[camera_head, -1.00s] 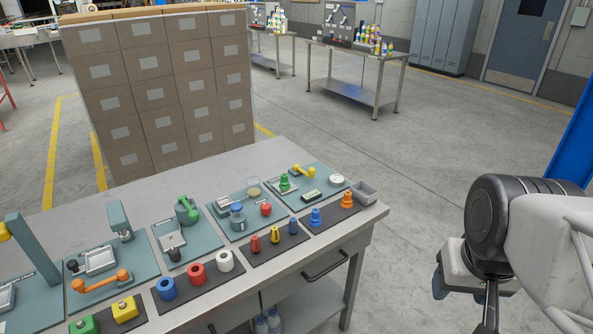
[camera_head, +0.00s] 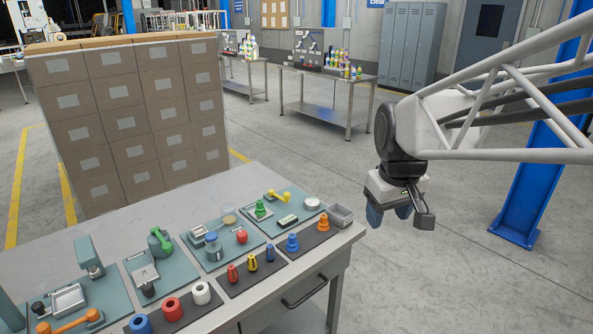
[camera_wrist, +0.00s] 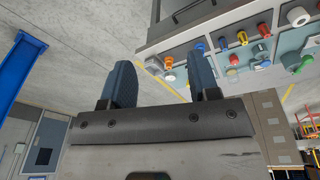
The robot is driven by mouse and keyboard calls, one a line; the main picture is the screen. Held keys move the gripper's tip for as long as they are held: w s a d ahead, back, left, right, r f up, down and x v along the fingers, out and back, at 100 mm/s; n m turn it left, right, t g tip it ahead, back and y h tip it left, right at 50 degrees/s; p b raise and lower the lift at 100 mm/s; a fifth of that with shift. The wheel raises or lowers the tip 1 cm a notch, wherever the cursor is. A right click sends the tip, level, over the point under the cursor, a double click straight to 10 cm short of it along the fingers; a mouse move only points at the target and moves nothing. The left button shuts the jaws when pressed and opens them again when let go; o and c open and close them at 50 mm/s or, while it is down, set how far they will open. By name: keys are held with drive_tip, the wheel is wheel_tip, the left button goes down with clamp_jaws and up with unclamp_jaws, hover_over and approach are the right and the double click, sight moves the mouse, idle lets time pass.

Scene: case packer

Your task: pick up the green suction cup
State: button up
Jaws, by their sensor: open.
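The green suction cup (camera_head: 260,209) stands upright on a small light pad on the teal board (camera_head: 272,225) near the right end of the bench. My gripper (camera_head: 390,214) is open and empty, beyond the bench's right edge, well apart from the cup. Its two blue-grey fingers also show spread apart in the wrist view (camera_wrist: 160,88). I cannot make out the green cup in the wrist view; a finger may hide it.
Orange (camera_head: 323,222) and blue (camera_head: 292,243) cups stand on a dark mat in front of the board. A yellow-handled part (camera_head: 280,195), a white round part (camera_head: 312,205) and a grey bin (camera_head: 341,215) are close by. Free floor lies right of the bench.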

drive_tip(key=w+a+n, duration=0.4)
drive_tip(key=w+a, duration=0.2)
drive_tip(key=w, duration=0.7)
drive_tip(key=n+g, duration=0.2)
drive_tip(key=n, duration=0.7)
hover_over(261, 201)
drive_tip(key=f, duration=1.8)
drive_tip(key=shift+s+d+f, duration=0.1)
drive_tip(key=shift+d+f, duration=0.15)
drive_tip(key=shift+w+a+f, duration=0.2)
drive_tip(key=shift+a+f, duration=0.1)
drive_tip(key=shift+a, duration=0.1)
drive_tip(key=shift+f, duration=1.3)
drive_tip(key=shift+f, duration=0.1)
